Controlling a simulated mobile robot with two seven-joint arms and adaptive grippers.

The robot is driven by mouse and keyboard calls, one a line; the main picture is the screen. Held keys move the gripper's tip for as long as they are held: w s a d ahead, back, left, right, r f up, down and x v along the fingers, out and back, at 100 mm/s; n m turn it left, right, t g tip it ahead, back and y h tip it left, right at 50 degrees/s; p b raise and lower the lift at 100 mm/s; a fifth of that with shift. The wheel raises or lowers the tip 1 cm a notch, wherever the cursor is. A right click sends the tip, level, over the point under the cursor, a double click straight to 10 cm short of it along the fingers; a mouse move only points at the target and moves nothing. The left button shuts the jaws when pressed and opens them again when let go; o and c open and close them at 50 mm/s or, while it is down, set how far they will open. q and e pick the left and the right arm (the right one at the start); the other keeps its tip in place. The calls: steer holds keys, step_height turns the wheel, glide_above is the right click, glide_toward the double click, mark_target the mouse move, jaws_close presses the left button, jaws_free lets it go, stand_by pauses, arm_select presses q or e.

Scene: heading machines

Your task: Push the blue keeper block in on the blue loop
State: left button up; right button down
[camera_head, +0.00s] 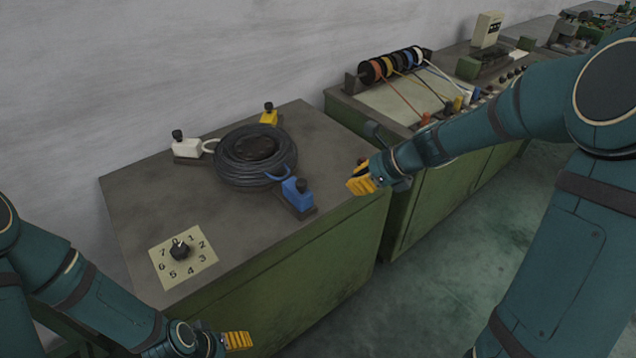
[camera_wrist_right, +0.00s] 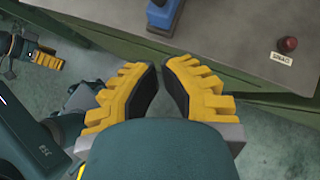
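The blue loop (camera_head: 282,172) reaches from the black coil (camera_head: 252,158) to the block. In the right wrist view the blue block (camera_wrist_right: 163,14) shows at the top edge, beyond the fingers. My right gripper (camera_head: 361,181) is right of the block, apart from it and off the cabinet's edge. Its yellow fingers (camera_wrist_right: 160,88) are parted with nothing between them. My left gripper (camera_head: 238,341) is low, in front of the cabinet; its opening cannot be made out.
A white block (camera_head: 187,148) and a yellow block (camera_head: 269,117) stand around the coil. A numbered dial plate (camera_head: 183,256) lies at the front left. A second bench with coloured spools (camera_head: 392,64) stands at the right. A red button (camera_wrist_right: 288,44) shows in the wrist view.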

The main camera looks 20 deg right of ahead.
mark_target(291, 183)
steer(key=b+x, duration=0.1)
steer(key=x, duration=0.2)
steer(key=b+x, duration=0.1)
steer(key=x, duration=0.3)
steer(key=a+r+b+x, duration=0.1)
steer(key=x, duration=0.3)
steer(key=shift+w+a+f+b, duration=0.1)
steer(key=shift+w+f+b, duration=0.1)
steer(key=shift+w+b, duration=0.15)
steer(key=shift+w+a, duration=0.55)
steer(key=shift+w, duration=0.05)
steer(key=w+p, duration=0.1)
steer(key=w+a+p, duration=0.1)
steer(key=w, duration=0.1)
steer(key=w+p, duration=0.1)
steer(key=w, duration=0.1)
steer(key=shift+a+r, duration=0.15)
steer(key=shift+a, duration=0.25)
steer(key=shift+w+a, duration=0.1)
steer(key=shift+w, duration=0.1)
